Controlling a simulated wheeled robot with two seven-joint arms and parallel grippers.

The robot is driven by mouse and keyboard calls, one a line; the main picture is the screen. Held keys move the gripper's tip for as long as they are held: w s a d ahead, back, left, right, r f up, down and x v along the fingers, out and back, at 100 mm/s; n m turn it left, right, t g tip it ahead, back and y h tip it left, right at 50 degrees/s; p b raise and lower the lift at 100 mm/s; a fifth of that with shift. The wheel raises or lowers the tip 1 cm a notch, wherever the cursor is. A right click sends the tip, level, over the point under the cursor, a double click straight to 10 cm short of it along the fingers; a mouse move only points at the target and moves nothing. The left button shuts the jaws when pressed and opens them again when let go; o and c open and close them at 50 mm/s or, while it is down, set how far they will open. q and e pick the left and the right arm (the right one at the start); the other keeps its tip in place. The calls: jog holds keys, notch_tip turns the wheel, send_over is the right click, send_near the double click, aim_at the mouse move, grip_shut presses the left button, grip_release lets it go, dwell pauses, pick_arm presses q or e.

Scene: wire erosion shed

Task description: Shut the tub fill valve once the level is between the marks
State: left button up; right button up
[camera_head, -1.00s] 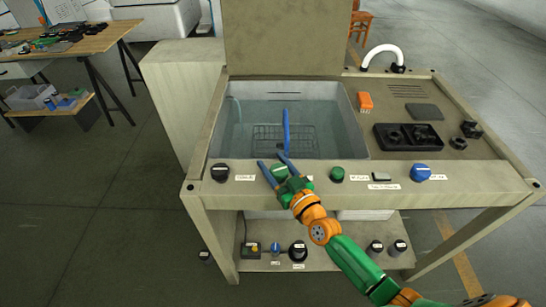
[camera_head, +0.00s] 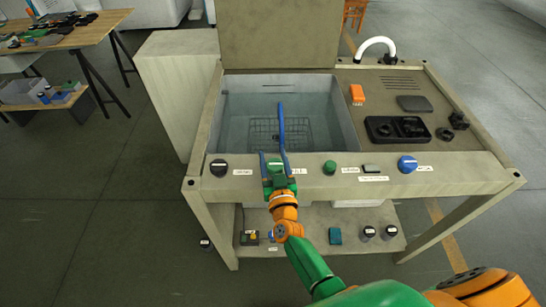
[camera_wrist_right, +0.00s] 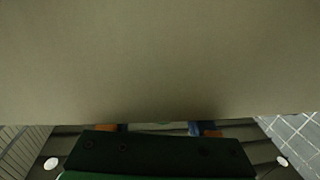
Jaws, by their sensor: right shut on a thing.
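The tub (camera_head: 342,122) is set in the bench top and holds clear water with a wire basket (camera_head: 262,131) in it. I cannot make out level marks. A green knob (camera_head: 276,168) on the front panel sits between the blue fingers of my right gripper (camera_head: 276,163), which is shut on it. The gripper partly hides this knob and its label. The label is too small to read, so I cannot tell if it is the fill valve. The right wrist view shows mostly a plain beige surface. My left gripper is out of view.
Along the front panel are a black knob (camera_head: 219,168), a second green knob (camera_head: 329,167) and a blue knob (camera_head: 407,164). An orange device (camera_head: 357,94) and a black tray (camera_head: 381,131) lie on the bench top. Small items stand on the lower shelf.

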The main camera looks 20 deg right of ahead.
aim_at(276, 173)
jog(key=o, duration=1.3)
jog(key=shift+o, duration=0.2)
jog(key=s, duration=0.4)
jog(key=s+a, duration=0.1)
jog(key=s, duration=0.2)
